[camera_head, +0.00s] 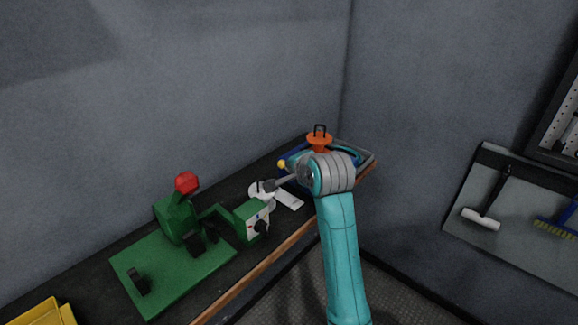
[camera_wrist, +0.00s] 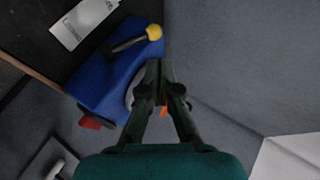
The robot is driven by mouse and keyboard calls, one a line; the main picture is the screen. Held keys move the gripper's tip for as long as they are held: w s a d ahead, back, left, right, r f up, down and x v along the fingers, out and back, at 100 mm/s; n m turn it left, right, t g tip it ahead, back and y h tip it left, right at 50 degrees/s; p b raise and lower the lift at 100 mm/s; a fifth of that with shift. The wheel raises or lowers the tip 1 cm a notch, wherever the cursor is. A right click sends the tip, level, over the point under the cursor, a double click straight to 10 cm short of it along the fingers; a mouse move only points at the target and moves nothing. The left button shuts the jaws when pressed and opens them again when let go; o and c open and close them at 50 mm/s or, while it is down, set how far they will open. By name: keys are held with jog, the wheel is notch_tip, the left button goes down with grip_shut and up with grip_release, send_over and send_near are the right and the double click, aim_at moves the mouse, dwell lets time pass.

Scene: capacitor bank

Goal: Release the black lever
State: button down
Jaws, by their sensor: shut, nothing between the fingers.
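A black lever (camera_wrist: 127,45) with a yellow ball end (camera_wrist: 154,32) lies on a blue box (camera_wrist: 95,82) in the wrist view. The yellow ball also shows in the head view (camera_head: 282,164), just left of my wrist. My gripper (camera_wrist: 158,68) is shut and empty. Its fingertips are close to the right edge of the blue box in the picture, below and right of the yellow ball, apart from the lever.
A green board (camera_head: 165,282) carries a green fixture with a red knob (camera_head: 187,183). A green box (camera_head: 250,218) with a black knob stands nearer my arm. An orange part (camera_head: 320,139) is behind my wrist. A yellow bin (camera_head: 45,314) sits front left. Walls rise behind.

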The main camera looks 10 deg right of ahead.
jog(key=shift+v, duration=2)
jog(key=shift+w+r, duration=0.1)
